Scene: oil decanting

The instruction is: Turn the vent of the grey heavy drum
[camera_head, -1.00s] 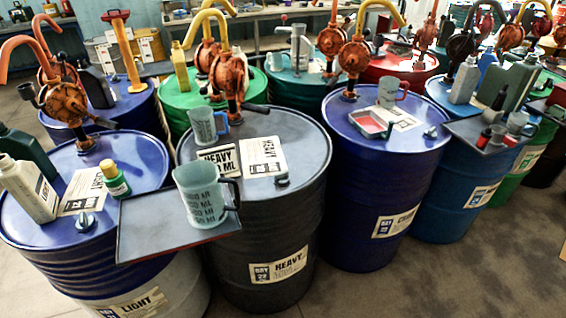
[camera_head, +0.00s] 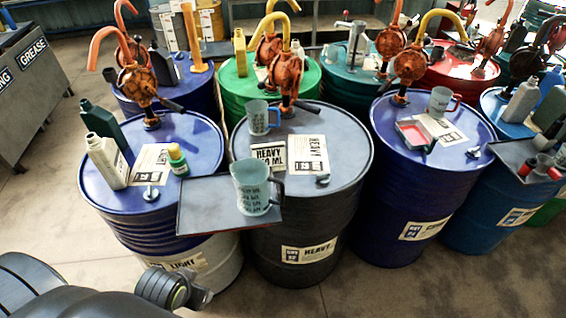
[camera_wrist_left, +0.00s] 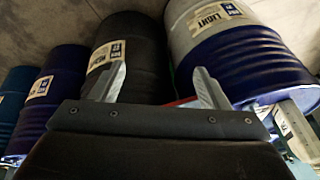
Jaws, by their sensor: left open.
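The grey heavy drum (camera_head: 300,225) stands in the middle of the head view, with a "HEAVY" label on its side. Its vent, a small dark knob (camera_head: 322,180), sits on the lid near the front right rim. A measuring jug (camera_head: 262,118), a pump (camera_head: 290,75) and two label sheets (camera_head: 305,155) are also on the lid. My left gripper (camera_head: 204,296) is low at the front, below and left of this drum. In the left wrist view the gripper (camera_wrist_left: 160,88) is open and empty, with the heavy drum (camera_wrist_left: 135,50) beyond the fingers. My right gripper is not in view.
A tray (camera_head: 205,205) with a second jug (camera_head: 252,188) juts out between the light and heavy drums. The blue light drum (camera_head: 140,215) is left, another blue drum (camera_head: 410,200) right. Open floor (camera_head: 370,290) lies in front.

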